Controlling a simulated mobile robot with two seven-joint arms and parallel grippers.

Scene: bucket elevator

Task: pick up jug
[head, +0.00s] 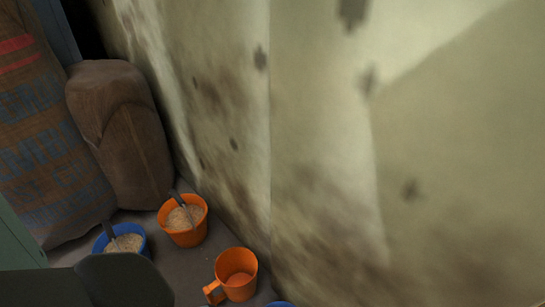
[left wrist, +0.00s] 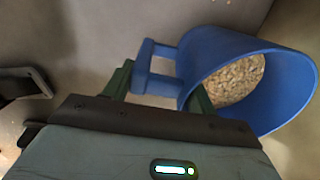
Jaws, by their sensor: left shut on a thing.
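In the left wrist view a blue jug (left wrist: 222,45) with pale grain inside is tilted, its mouth facing right. Its squared blue handle lies between the two green fingers of my left gripper (left wrist: 160,86), which is shut on it. My right gripper is not recognisable in either view.
An orange container (head: 183,222) and a blue container (head: 122,242) hold grain, each with a dark handle sticking out. Two big sacks (head: 120,135) (head: 45,130) stand behind at the left. A stained, pale wall (head: 400,150) closes off the right.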

